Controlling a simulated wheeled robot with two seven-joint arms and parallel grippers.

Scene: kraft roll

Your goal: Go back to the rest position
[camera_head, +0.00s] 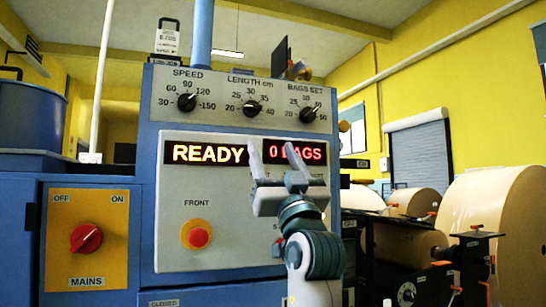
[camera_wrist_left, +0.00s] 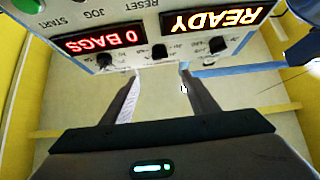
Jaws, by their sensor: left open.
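My left gripper (camera_head: 273,150) is raised in front of the machine's control panel (camera_head: 172,220), its two fingers apart and nothing between them. In the left wrist view the fingers of the gripper (camera_wrist_left: 160,74) are also spread and empty, and the panel appears upside down. The display reads READY (camera_head: 208,153) and 0 BAGS (camera_head: 298,154). My gripper hides part of the panel below the display. My right gripper is not in view.
The speed knob (camera_head: 187,102), length knob (camera_head: 252,108) and bags knob (camera_head: 307,114) sit above the display. A red mains switch (camera_head: 86,239) is at left, and a red front button (camera_head: 198,237) is on the panel. Large paper rolls (camera_head: 498,220) stand at right.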

